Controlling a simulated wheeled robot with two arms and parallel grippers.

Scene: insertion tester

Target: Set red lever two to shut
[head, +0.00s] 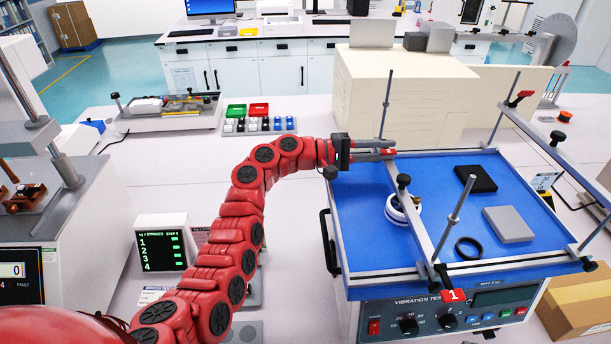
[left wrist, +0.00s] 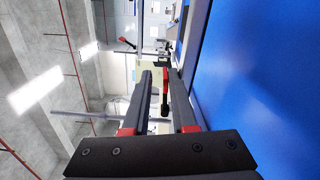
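My left gripper (head: 385,150) is level at the far left corner of the blue vibration table (head: 350,205). In the left wrist view its two dark fingers (left wrist: 158,80) stand apart. A red lever with dark ends (left wrist: 166,92) shows in the gap, closer to the right finger; I cannot tell whether it touches. In the head view the gripper largely hides this lever. A second red lever (head: 521,97) with a black end sits at the far right corner, also in the left wrist view (left wrist: 127,44). My right gripper is out of view.
Two metal clamp bars (head: 420,232) cross the table, with upright rods (head: 455,210) at its corners. A red tag marked 1 (head: 453,296) is on the near left end. A white ringed part (head: 402,212), black ring (head: 468,247) and grey block (head: 508,224) lie on the table.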

